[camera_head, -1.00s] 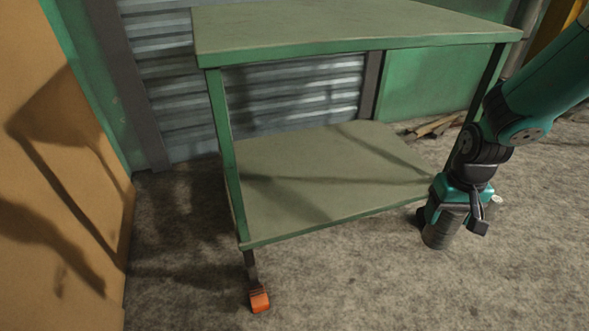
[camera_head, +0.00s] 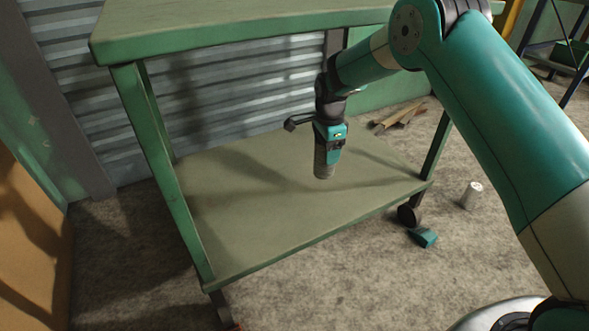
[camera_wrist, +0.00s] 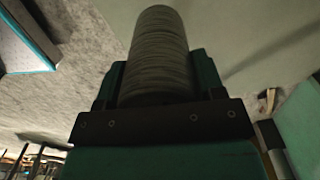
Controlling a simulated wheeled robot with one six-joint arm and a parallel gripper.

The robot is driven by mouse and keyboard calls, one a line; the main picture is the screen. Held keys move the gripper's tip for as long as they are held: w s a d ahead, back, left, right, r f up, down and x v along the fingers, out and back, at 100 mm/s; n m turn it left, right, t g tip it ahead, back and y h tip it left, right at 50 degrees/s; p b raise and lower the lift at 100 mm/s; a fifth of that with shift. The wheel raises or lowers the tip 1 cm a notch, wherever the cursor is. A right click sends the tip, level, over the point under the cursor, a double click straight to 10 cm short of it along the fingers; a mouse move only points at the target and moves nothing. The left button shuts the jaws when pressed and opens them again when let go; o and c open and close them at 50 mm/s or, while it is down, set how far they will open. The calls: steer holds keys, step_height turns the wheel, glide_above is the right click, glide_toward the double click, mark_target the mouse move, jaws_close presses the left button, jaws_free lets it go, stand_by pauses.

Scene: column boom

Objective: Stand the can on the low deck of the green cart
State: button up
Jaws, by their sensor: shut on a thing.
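My gripper (camera_head: 328,148) is shut on a dark grey, ribbed can (camera_head: 324,168) and points down between the green cart's top and its low deck (camera_head: 265,215). The can is upright, with its lower end over the right part of the deck. I cannot tell whether it touches the deck. In the wrist view the can (camera_wrist: 157,50) sticks out from between the jaws, with a plain grey-green surface beyond it. The cart's top (camera_head: 230,25) is above, and its green front left leg (camera_head: 165,170) stands to the left.
A small pale can (camera_head: 472,195) stands on the floor right of the cart. A teal piece (camera_head: 423,238) is by the cart's right wheel (camera_head: 408,214). Wood scraps (camera_head: 400,117) lie behind. The rest of the deck is bare.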

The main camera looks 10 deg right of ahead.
mark_target(322, 165)
steer(key=f+b, duration=0.1)
steer(key=f, duration=0.1)
steer(key=f+b, duration=0.1)
steer(key=a+f+b, duration=0.1)
steer(key=f, duration=0.1)
steer(key=shift+w+f, duration=0.2)
steer(key=shift+f, duration=0.15)
steer(key=shift+d+f+b, duration=0.1)
steer(key=shift+f+b, duration=1)
steer(key=shift+f, duration=1)
steer(key=shift+f, duration=0.15)
steer(key=o, duration=1.1)
step_height(322, 165, up, 8)
steer(key=p, duration=0.4)
steer(key=shift+f, duration=0.1)
